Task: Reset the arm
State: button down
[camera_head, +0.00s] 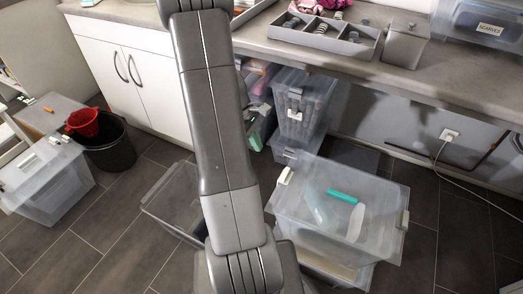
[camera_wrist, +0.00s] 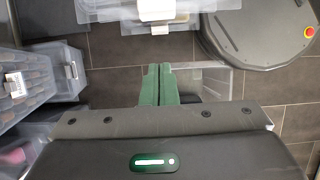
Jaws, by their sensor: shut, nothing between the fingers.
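My gripper (camera_wrist: 158,70) shows in the wrist view as two green fingers pressed together, with nothing between them. The fingers point down toward the dark tiled floor, in front of a clear open bin (camera_wrist: 212,80). In the head view my grey arm runs from the top centre to the bottom centre, and its gripper cannot be made out there.
A clear bin (camera_head: 384,205) holding a teal item stands right of my arm, and an open clear bin (camera_head: 167,197) stands left. Stacked clear boxes (camera_head: 303,105) sit under the counter (camera_head: 440,75). A black bucket (camera_head: 112,150) stands at left. Some tiled floor is free.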

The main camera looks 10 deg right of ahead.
jog(key=shift+w+a+r, duration=0.1)
jog(key=shift+a+r, duration=0.05)
jog(key=shift+r, duration=0.2)
jog(key=s+d+b+x, duration=0.1)
jog(key=b+x, duration=0.1)
jog(key=x, duration=0.8)
jog(key=shift+d+b, duration=0.3)
jog(key=shift+s, duration=0.1)
